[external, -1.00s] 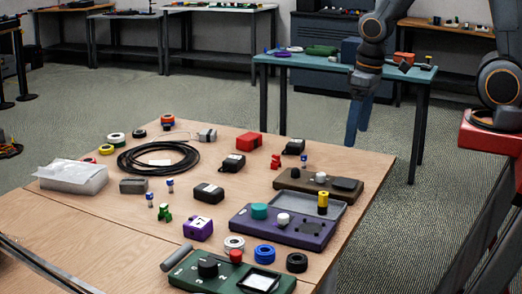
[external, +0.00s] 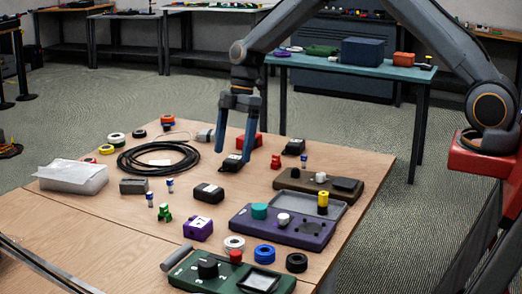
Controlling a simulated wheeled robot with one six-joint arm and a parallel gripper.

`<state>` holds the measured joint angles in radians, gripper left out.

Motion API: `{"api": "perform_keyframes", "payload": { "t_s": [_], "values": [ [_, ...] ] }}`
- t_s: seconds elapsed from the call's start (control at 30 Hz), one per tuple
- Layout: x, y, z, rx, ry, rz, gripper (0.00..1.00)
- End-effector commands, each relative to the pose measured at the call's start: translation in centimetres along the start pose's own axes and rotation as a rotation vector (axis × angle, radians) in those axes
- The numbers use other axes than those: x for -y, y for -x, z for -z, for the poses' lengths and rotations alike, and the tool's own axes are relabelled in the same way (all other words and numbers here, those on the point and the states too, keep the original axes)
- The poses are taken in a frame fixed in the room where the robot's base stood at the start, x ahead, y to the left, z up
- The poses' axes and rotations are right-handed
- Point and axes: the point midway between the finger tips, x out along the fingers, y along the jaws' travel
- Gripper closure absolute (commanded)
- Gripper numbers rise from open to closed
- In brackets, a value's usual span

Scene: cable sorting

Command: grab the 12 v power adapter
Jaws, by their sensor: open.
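Several small black adapter-like blocks lie on the wooden table. One black block (external: 231,165) is near the middle back, a second black block with a pale label (external: 207,193) is nearer the front, and a third black block (external: 294,147) is at the back right. The labels are too small to read, so I cannot tell which is the 12 V adapter. My gripper (external: 233,153) points down, open, with its fingers over the middle-back block. Whether the fingers are beside it or still above it I cannot tell.
A coiled black cable (external: 158,158) lies to the left. A red block (external: 243,142) is just behind my gripper. A purple case (external: 285,227), a brown case (external: 318,184) and a green device (external: 225,272) occupy the right and front. Bare wood surrounds the middle blocks.

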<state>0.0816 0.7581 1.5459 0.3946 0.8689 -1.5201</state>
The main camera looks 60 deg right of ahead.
Motion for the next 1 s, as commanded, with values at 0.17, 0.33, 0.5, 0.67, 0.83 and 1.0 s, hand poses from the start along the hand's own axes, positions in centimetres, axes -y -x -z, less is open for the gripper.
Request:
{"api": "perform_keyframes", "payload": {
  "t_s": [0.17,0.33,0.5,0.67,0.83,1.0],
  "values": [
    [-4.3,-3.1,1.1,-0.065,0.209,0.018,0.16],
    [-5.6,-4.1,1.5,-0.092,0.299,0.021,0.16],
    [-5.5,-5.5,1.7,-0.094,0.307,0.024,0.16],
    [-5.4,-7.0,1.8,-0.093,0.307,0.023,0.16],
    [-5.1,-9.1,1.9,-0.093,0.305,0.025,0.16],
    [-5.2,-11.1,2.0,-0.093,0.305,0.022,0.16]
  ]
}}
